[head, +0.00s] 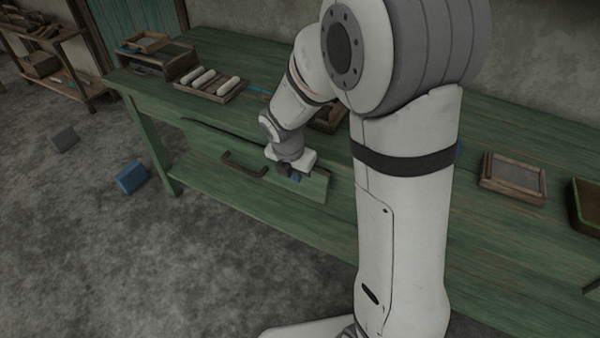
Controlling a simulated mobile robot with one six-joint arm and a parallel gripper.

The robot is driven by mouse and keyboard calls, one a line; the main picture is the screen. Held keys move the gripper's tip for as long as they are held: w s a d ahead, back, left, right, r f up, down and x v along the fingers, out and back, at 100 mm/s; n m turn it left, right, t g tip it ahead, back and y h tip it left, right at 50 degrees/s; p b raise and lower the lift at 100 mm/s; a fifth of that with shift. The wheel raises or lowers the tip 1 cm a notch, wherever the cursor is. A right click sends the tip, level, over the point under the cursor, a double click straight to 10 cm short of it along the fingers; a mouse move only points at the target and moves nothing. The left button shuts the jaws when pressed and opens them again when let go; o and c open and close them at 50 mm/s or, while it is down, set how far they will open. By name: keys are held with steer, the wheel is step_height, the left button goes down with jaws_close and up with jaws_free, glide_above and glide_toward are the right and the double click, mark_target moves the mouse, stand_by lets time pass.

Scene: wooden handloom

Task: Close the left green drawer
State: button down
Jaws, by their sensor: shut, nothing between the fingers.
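The left green drawer (215,152) is in the front of the green table (185,115), left of my arm. Its front panel has a dark handle (243,165). The panel stands out from the table front, so the drawer looks partly open; how far I cannot tell exactly. My gripper (290,175) is shut and empty. It is at the right part of the drawer front, right of the handle, and seems close to the panel. Whether it touches the panel I cannot tell. My arm hides part of the tabletop behind it.
On the tabletop are a tray with white rolls (211,84), a wooden box (158,58) and a framed tray (513,178) at right. A blue block (131,177) and a grey block (64,138) lie on the floor. A wooden shelf (50,60) stands at far left.

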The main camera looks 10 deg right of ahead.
mark_target(306, 179)
steer(key=w+d+f, duration=0.1)
steer(key=f, duration=0.1)
steer(key=w+d+f+b, duration=0.1)
steer(key=f, duration=0.2)
steer(key=w+d+f, duration=0.1)
steer(key=w+f, duration=0.1)
steer(key=shift+d+f+b, duration=0.1)
steer(key=shift+f+b, duration=0.3)
steer(key=shift+w+d, duration=0.25)
steer(key=shift+w, duration=0.1)
